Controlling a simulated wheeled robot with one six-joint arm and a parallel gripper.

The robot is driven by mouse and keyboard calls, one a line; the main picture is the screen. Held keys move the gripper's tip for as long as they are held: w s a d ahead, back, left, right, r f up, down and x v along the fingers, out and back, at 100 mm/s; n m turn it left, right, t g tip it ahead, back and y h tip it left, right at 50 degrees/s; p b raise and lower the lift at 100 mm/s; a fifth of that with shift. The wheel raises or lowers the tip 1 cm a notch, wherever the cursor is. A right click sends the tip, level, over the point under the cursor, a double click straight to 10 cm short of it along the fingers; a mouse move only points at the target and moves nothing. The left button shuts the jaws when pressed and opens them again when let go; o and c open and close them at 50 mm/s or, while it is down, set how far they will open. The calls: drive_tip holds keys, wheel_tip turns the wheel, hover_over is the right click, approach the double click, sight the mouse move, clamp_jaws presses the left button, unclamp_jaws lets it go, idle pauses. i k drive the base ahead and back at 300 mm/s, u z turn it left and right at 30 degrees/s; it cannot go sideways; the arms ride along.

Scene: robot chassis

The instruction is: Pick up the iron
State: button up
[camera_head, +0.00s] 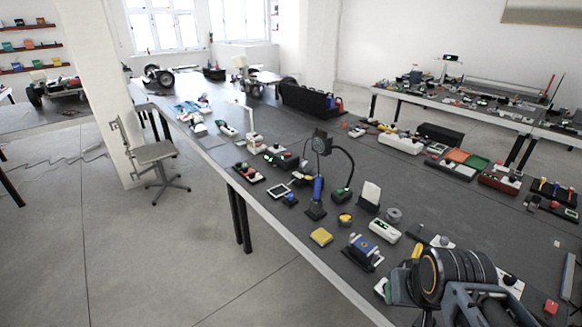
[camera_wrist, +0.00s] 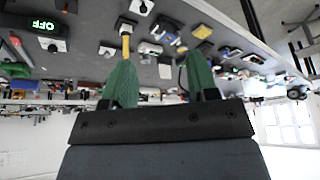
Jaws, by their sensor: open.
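What looks like the iron (camera_head: 318,188), a slim tool with a blue handle, stands upright in a small dark stand (camera_head: 316,210) on the long grey table in the head view. My gripper (camera_head: 388,286) is at the table's near edge, to the right of the iron and nearer the camera, well apart from it. In the wrist view, which is upside down, my gripper (camera_wrist: 159,57) has two green fingers spread wide with nothing held between them. I cannot pick out the iron for certain there.
A gooseneck lamp (camera_head: 342,168) rises right beside the iron. A yellow block (camera_head: 321,237), a blue-topped device (camera_head: 362,250) and a white box with a green display (camera_head: 384,230) lie between it and my gripper. A chair (camera_head: 155,155) stands left of the table.

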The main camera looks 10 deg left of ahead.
sight(316, 198)
drive_tip(key=u, duration=1.65)
drive_tip(key=i, duration=3.15)
drive_tip(key=z, duration=3.25)
